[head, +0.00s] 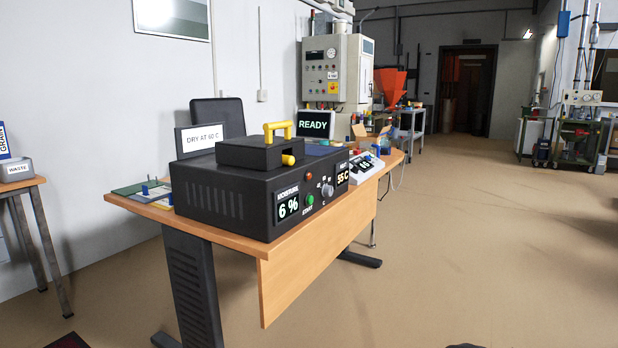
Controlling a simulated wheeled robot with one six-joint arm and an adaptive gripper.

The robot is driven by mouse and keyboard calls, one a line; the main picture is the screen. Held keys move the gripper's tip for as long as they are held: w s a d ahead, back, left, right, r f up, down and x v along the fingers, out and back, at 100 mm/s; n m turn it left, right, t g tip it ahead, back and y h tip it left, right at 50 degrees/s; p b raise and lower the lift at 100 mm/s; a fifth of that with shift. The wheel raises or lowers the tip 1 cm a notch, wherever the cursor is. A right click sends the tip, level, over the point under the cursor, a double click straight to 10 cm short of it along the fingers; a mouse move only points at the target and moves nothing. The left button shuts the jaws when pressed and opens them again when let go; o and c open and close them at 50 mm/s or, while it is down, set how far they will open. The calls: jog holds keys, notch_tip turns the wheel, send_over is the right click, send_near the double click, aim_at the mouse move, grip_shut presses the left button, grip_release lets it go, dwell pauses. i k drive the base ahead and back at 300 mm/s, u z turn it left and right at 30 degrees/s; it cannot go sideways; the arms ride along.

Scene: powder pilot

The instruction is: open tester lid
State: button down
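The tester (215,200) is a black box on the wooden desk. Its front panel shows a moisture display reading 6 %, a display reading 55 C, a green button marked START, a red light and a knob. The dark lid (243,155) lies flat on top of the tester and looks closed. A yellow handle (278,130) stands up on the lid, and a yellow knob (289,160) sits at its front.
The desk (262,248) has black legs. A sign reading DRY AT 60 C (200,138) and a READY screen (315,124) stand behind the tester. A white control box (362,168) is to its right. A side table (22,185) is far left. Open floor (450,240) lies right.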

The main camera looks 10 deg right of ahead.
aim_at(265, 152)
jog(key=k, duration=0.5)
jog(key=z, duration=1.55)
jog(key=i, duration=1.05)
jog(key=u, duration=1.85)
